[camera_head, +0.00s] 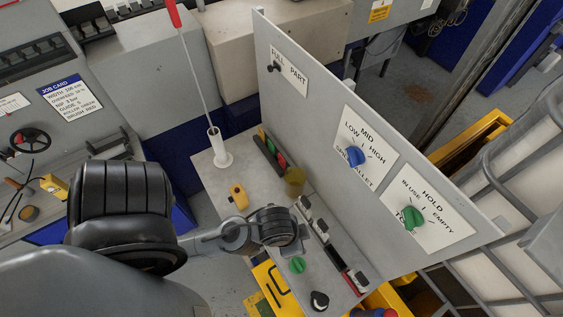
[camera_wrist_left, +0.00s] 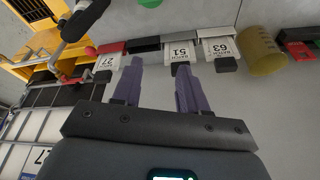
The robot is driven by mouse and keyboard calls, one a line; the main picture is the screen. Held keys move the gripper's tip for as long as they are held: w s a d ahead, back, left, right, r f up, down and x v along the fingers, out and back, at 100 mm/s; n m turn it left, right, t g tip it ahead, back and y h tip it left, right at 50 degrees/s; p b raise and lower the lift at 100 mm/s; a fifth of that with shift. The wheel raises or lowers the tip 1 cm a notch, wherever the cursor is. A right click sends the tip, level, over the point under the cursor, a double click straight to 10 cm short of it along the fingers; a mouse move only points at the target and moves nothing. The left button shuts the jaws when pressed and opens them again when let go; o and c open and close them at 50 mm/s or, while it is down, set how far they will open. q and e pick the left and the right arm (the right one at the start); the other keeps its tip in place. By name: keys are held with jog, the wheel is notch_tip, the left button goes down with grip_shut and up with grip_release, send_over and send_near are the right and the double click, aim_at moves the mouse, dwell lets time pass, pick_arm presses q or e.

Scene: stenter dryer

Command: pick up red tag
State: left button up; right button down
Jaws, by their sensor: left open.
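A red piece with a white label marked 27 (camera_wrist_left: 103,48) sits at the left of a row of labelled tags in the left wrist view. In the head view its red part (camera_head: 352,273) shows near the panel's foot. A second red piece (camera_wrist_left: 297,49) lies beyond the brass cup, beside a green one. My left gripper (camera_wrist_left: 158,65) is open and empty. Its fingers are right of tag 27, and one overlaps the tag marked 51 (camera_wrist_left: 181,51). In the head view, my wrist hides the left fingers. My right gripper is out of view.
The upright panel (camera_head: 330,110) with blue (camera_head: 356,156) and green (camera_head: 413,217) knobs borders the shelf. The brass cup (camera_head: 295,181), a yellow block (camera_head: 238,196) and a rod in a white stand (camera_head: 220,157) stand nearby. A tag marked 63 (camera_wrist_left: 220,48) adjoins tag 51.

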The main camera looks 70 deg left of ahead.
pick_arm(q)
jog(key=shift+o, duration=0.4)
jog(key=o, duration=0.7)
jog(key=shift+a, duration=0.1)
